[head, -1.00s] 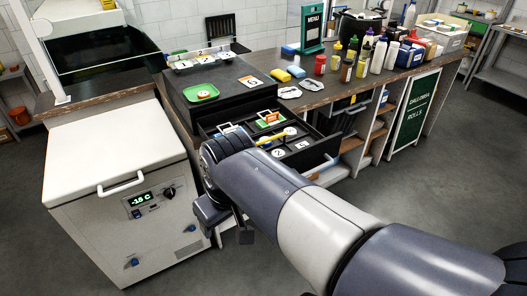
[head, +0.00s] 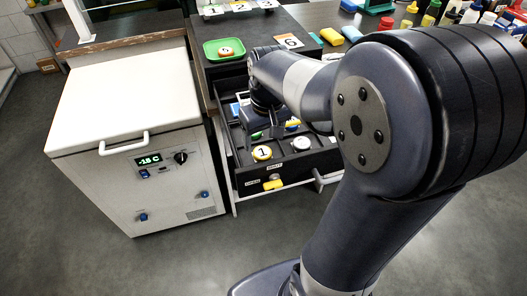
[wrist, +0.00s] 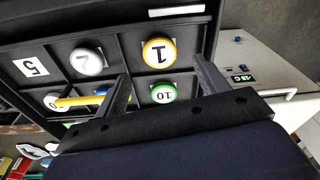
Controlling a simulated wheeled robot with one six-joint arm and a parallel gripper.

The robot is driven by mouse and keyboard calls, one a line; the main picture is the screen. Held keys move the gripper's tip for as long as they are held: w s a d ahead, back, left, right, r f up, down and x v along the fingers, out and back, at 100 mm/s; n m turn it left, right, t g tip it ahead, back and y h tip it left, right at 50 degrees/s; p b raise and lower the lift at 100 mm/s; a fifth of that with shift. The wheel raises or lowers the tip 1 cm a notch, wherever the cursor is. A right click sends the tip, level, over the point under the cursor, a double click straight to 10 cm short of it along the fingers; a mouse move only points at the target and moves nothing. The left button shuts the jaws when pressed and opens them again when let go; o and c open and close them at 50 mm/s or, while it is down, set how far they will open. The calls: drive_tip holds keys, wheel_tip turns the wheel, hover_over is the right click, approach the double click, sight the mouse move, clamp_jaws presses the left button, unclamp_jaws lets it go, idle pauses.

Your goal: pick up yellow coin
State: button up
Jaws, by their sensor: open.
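The yellow coin (head: 262,153), marked 1, lies in a front compartment of the open black drawer (head: 262,176). In the wrist view the yellow coin (wrist: 159,51) is just beyond the fingertips, roughly centred between them. My gripper (wrist: 163,70) is open and empty above the drawer; in the head view it (head: 266,133) is just behind the coin. A green-rimmed coin (wrist: 164,92), marked 10, shows between the fingers in the neighbouring compartment. A white coin (wrist: 86,63), marked 2, lies in the compartment beside the yellow one.
Dividers separate the compartments. A yellow rod (wrist: 88,100) lies past the left finger. A white freezer (head: 132,150) stands left of the drawer. A green tray (head: 225,50) with a round item sits on the cabinet above. My arm hides part of the drawer's right side.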

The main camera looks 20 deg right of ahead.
sight(263, 152)
drive_tip(key=shift+w+f, duration=0.15)
drive_tip(key=shift+f, duration=1.2)
drive_tip(key=shift+w+f, duration=0.1)
drive_tip(key=shift+f, duration=1.25)
drive_tip(key=shift+c, duration=0.4)
drive_tip(key=c, duration=1)
drive_tip(key=shift+o, duration=0.2)
wheel_tip(263, 152, up, 10)
